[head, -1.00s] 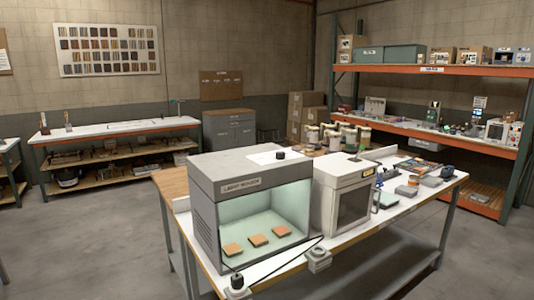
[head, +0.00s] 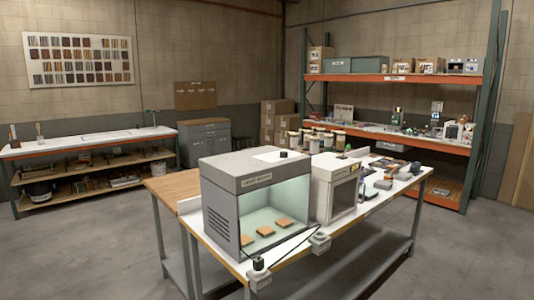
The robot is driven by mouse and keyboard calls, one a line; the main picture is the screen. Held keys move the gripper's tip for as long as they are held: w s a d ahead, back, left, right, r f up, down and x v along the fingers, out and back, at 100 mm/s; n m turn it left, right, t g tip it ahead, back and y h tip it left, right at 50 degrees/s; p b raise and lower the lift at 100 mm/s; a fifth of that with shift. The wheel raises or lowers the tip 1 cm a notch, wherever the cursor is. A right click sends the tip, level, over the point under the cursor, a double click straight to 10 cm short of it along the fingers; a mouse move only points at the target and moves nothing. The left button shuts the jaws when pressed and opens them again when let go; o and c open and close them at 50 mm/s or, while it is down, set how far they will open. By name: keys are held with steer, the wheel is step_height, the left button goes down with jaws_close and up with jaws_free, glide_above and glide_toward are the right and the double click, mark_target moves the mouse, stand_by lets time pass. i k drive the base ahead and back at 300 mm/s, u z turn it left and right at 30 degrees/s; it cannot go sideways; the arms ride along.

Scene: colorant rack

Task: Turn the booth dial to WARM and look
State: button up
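The light booth (head: 222,205) is a grey box with an open, lit front, standing at the near end of the workbench. Three orange-brown sample tiles (head: 267,231) lie on its pale, slightly greenish floor. A small black knob (head: 258,264) on a light base sits at the bench's near corner, beside the booth. Another small dark knob (head: 283,154) is on the booth's top. Which one is the booth dial, and any setting marks, are too small to tell. My gripper is not in view.
A white cabinet (head: 321,190) with a dark window stands right of the booth. A grey box-like piece (head: 319,243) is at the bench's front edge. A dark cable crosses the booth's front. Shelving (head: 400,78) stands behind. The floor (head: 450,250) at right is clear.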

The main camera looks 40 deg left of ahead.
mark_target(283, 155)
steer(key=z, duration=0.15)
steer(key=k, duration=0.7)
steer(key=u, duration=2.25)
steer(key=i, duration=1)
steer(key=u, duration=0.15)
